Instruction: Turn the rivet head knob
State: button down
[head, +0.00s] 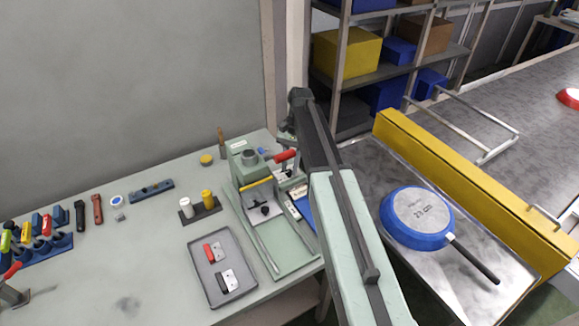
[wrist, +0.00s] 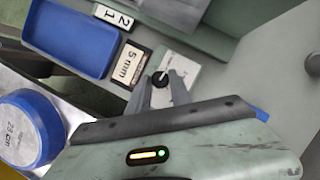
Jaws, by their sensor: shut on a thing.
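The rivet head knob (wrist: 160,79) is a small black knob on a pale plate (wrist: 183,68), seen in the wrist view just beyond my fingertips. My gripper (wrist: 160,90) has one grey finger on each side of the knob and is shut on it. The fingers hide part of the knob. A "5 mm" label (wrist: 126,66) is beside the plate on the left. In the head view, the green riveting press (head: 243,160) with its red-handled lever stands on the bench, and my arm hides the knob area.
A blue tray (wrist: 70,38) and number tiles (wrist: 113,16) are near the knob. An upside-down blue pan (head: 417,215) lies on the steel table at right. A grey tray (head: 222,298) with red and black handles sits on the bench. A yellow conveyor guard (head: 470,190) is beyond the pan.

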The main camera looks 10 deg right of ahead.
jog(key=c, duration=1.2)
grip_release()
jog(key=p+v, duration=0.7)
jog(key=v, duration=0.1)
